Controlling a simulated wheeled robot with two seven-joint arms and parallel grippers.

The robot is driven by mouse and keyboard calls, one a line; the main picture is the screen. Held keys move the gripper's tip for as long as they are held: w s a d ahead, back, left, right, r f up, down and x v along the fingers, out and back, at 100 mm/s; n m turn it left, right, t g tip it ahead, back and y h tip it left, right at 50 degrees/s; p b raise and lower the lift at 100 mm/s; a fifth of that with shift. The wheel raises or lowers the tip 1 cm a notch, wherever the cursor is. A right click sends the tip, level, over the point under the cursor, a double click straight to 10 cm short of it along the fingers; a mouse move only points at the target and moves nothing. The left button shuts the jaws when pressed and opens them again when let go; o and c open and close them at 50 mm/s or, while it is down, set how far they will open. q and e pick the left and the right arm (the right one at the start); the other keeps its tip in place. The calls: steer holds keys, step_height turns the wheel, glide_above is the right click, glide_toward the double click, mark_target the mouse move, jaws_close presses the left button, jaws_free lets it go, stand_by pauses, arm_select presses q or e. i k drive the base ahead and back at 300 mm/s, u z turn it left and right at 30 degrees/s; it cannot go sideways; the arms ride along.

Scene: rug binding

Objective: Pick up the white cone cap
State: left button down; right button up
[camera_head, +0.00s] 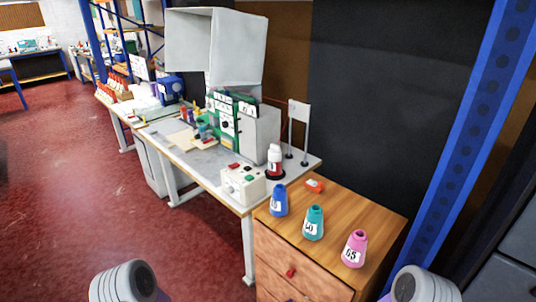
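A small white and red cone-shaped thing (275,160) stands on a dark round base at the near right end of the grey worktable; its top is white. I cannot tell whether that top is a separate cap. A blue cone (279,202), a teal cone (314,224) and a pink cone (355,249) stand upright on the wooden cabinet, each with a white number label. No separate white cap shows on the cabinet. Only rounded grey parts of my two arms show at the bottom edge, left and right; neither gripper is in view.
The wooden cabinet top (375,218) has bare room at its back right, and a small red thing (314,185) lies near its back. A white control box (243,186) and a green-fronted machine (235,118) stand on the worktable (185,160). A blue post (480,110) rises at right.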

mark_target(275, 153)
steer(key=z, duration=0.25)
steer(key=k, duration=0.35)
steer(key=u, duration=1.8)
steer(key=i, duration=1.65)
steer(key=z, duration=0.55)
steer(key=i, duration=1.1)
steer(key=z, duration=1.15)
